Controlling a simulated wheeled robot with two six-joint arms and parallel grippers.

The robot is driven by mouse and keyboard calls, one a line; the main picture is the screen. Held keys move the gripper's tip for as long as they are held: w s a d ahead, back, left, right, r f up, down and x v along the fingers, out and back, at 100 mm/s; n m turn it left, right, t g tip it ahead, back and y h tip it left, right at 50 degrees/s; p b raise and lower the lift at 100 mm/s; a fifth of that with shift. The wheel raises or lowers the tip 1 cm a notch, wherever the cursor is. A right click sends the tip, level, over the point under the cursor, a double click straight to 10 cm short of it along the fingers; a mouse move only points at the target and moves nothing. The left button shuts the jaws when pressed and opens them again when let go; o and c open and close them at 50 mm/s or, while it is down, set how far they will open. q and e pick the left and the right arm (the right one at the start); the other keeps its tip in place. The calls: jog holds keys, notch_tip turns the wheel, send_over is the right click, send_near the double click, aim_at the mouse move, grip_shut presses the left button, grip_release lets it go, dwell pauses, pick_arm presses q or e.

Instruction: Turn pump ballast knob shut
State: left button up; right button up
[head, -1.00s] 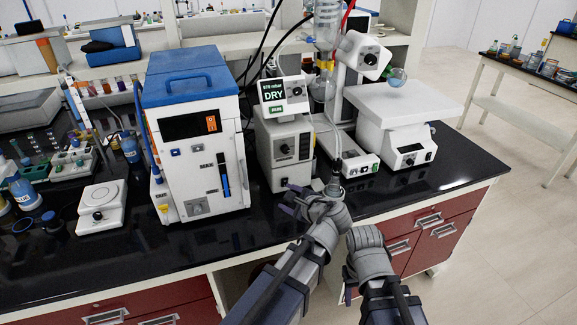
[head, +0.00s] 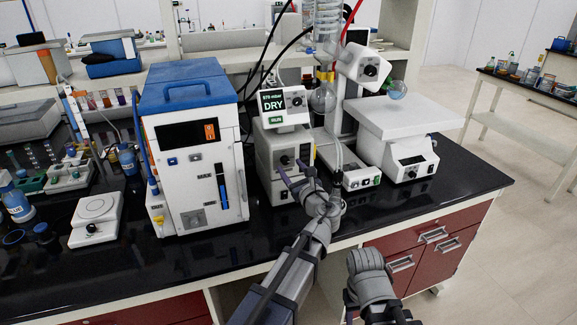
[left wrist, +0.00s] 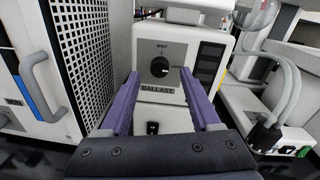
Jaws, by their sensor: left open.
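The ballast knob (left wrist: 160,67) is a round black dial on the pale front panel of the pump (head: 268,152). In the left wrist view, a "SHUT" mark is above it and a "BALLAST" label below. The knob's white pointer line appears turned to the right, away from the mark. My left gripper (left wrist: 159,76) is open, its purple fingers either side of the knob in that view, apparently short of it. It also shows in the head view (head: 291,172) before the pump. My right gripper (head: 368,262) is low in front of the bench; its fingers are not clear.
A display reading "DRY" (head: 273,105) sits on the pump. A white and blue instrument (head: 190,130) stands close on the left. Glassware and a hose (head: 338,155) are close on the right, with a white-topped device (head: 405,120) beyond. Black bench top lies in front.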

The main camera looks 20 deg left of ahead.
aim_at(285, 160)
pick_arm(q)
jog(key=shift+x, duration=1.2)
jog(key=shift+c, duration=0.2)
grip_shut()
